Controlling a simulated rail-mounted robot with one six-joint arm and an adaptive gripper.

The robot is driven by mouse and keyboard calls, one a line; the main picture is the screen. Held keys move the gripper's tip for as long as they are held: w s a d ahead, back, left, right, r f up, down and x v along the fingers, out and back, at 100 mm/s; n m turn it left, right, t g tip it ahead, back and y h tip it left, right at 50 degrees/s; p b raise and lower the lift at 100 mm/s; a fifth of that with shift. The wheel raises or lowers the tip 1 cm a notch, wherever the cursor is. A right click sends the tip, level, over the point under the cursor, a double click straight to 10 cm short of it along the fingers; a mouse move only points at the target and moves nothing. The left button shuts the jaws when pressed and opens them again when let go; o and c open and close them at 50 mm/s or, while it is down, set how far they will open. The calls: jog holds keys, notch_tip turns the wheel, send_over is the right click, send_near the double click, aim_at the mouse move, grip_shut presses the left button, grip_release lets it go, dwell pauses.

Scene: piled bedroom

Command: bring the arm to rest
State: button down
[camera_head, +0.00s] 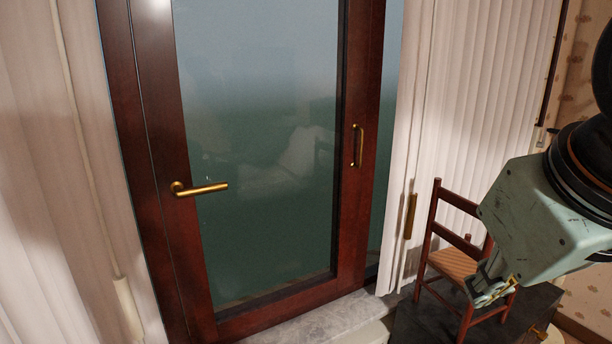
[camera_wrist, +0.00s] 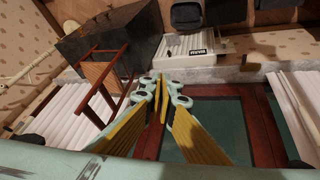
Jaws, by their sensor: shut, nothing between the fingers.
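My gripper (camera_head: 492,291) hangs at the lower right of the head view, in front of a small wooden chair. In the wrist view my gripper (camera_wrist: 162,92) shows its two yellow-padded fingers drawn together at the tips with nothing between them. The small chair (camera_head: 455,262) has a dark red frame and an orange woven seat, and my gripper hides part of its seat and legs. The chair also shows in the wrist view (camera_wrist: 97,74), beside my fingers. I cannot tell whether my gripper touches it.
A dark chest (camera_head: 420,318) carries the chair. A red-brown framed glass door (camera_head: 150,190) with brass handles stands at the centre, with a grey stone sill (camera_head: 300,318) below. White pleated curtains (camera_head: 485,90) hang at both sides. The space before the glass looks clear.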

jog(key=s+a+f+m+g+y, duration=0.1)
jog(key=s+a+f+g, duration=0.1)
jog(key=s, duration=0.7)
jog(key=shift+s+a+f+m, duration=0.2)
jog(key=shift+a+f+m, duration=0.25)
jog(key=shift+f, duration=0.25)
